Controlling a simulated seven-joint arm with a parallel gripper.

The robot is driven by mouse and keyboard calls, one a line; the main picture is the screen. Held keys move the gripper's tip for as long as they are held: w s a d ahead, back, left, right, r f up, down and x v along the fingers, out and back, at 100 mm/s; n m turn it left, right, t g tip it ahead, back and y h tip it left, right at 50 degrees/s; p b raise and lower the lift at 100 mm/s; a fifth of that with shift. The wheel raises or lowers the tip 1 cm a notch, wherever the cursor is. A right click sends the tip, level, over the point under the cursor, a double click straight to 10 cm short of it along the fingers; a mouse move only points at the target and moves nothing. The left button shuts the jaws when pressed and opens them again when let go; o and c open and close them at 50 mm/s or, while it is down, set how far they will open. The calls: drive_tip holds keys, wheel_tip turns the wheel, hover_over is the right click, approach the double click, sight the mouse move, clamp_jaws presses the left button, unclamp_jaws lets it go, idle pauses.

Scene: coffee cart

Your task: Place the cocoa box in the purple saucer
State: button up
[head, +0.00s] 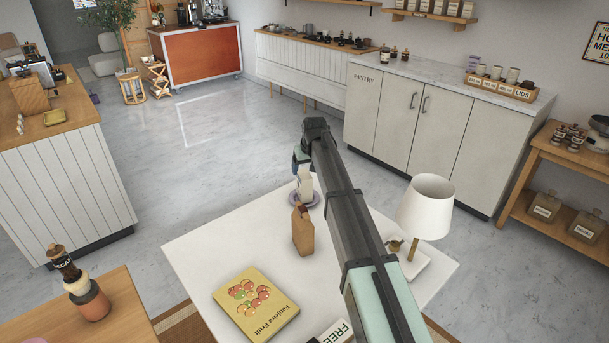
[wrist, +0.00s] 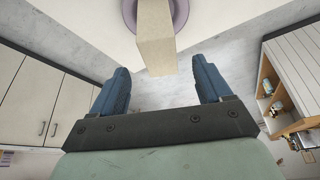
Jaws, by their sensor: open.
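The cocoa box appears to be the pale, cream-coloured carton (head: 305,184) on the white table. It stands upright in the purple saucer (head: 315,201), near the table's far corner. In the wrist view the box (wrist: 155,38) shows its tan face at the top middle, with the purple saucer (wrist: 184,12) around its base. My gripper (head: 301,163) is at the far side of the box, partly hidden behind my arm in the head view. In the wrist view my gripper (wrist: 160,68) has its two blue fingers wide apart, with nothing held between them. The box's label cannot be read.
A brown paper bag (head: 303,232) stands just in front of the saucer. A yellow fruit book (head: 255,304) lies on the white table (head: 210,236). A white-shaded lamp (head: 426,206) stands at the right. Open floor (head: 230,140) lies beyond the table.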

drive_tip(key=shift+v, duration=1.85)
